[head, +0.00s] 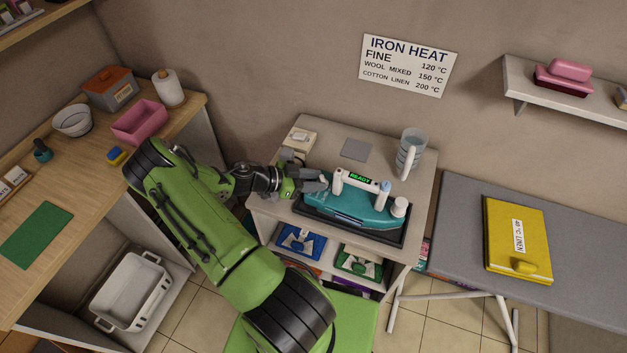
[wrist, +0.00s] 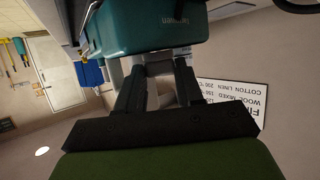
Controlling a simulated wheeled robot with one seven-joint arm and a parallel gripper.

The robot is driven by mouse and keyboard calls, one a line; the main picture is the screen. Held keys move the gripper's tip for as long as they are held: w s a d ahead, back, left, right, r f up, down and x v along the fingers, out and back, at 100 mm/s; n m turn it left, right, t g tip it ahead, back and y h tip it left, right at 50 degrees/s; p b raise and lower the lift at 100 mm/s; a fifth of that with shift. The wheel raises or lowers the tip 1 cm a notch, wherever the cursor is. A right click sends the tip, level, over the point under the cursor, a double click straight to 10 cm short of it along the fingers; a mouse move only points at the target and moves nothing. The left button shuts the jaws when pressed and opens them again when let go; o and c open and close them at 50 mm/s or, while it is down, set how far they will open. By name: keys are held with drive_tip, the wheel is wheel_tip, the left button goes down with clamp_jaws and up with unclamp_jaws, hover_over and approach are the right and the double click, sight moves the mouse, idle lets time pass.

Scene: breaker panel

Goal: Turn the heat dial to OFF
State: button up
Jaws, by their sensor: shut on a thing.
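The teal iron (head: 350,203) rests on a dark tray (head: 375,233) on the small cabinet, with a white handle and a green READY display (head: 360,180). My gripper (head: 322,184) is at the iron's left end. In the wrist view my gripper (wrist: 158,75) is shut on a pale grey part beside the teal body (wrist: 150,28), which appears to be the heat dial (wrist: 158,68). The fingers hide most of it, and its setting marks cannot be read. A white knob (head: 399,206) shows at the iron's right end, apart from my gripper.
A clear jug (head: 411,150) stands behind the iron, near a grey pad (head: 356,149). A white switch box (head: 300,138) is at the back left of the cabinet top. An ironing board with a yellow folded item (head: 515,238) is at right. An IRON HEAT sign (head: 408,66) hangs behind.

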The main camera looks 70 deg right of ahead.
drive_tip(key=n+t+h+b, duration=0.2)
drive_tip(key=n+h+b, duration=0.1)
drive_tip(key=b, duration=0.1)
drive_tip(key=shift+s+a+f+n+t, duration=0.3)
drive_tip(key=shift+s+a+t, duration=0.05)
drive_tip(key=shift+a+t, duration=0.05)
drive_tip(key=shift+s+a+n+t+h+b, duration=0.1)
drive_tip(key=shift+s+n+t+h+b, duration=0.1)
drive_tip(key=shift+n+t+h+b, duration=0.75)
drive_tip(key=shift+s+a+r+n+t+h+p, duration=0.1)
drive_tip(key=shift+r+n+t+h+p, duration=0.15)
drive_tip(key=shift+n+t, duration=0.35)
drive_tip(key=shift+s+r+n+t+h+p, duration=0.15)
drive_tip(key=shift+n+t+p, duration=0.2)
drive_tip(key=shift+n+t, duration=0.2)
drive_tip(key=shift+r+n+t+p, duration=0.1)
drive_tip(key=shift+n+t+p, duration=0.5)
drive_tip(key=shift+p, duration=0.4)
drive_tip(key=shift+h, duration=0.25)
drive_tip(key=shift+s+n+t+p, duration=0.1)
drive_tip(key=shift+n+t+p, duration=0.3)
drive_tip(key=shift+t+p, duration=0.45)
drive_tip(key=o, duration=1)
drive_tip(key=shift+f, duration=0.25)
drive_tip(key=shift+o, duration=0.2)
drive_tip(key=shift+g, duration=0.25)
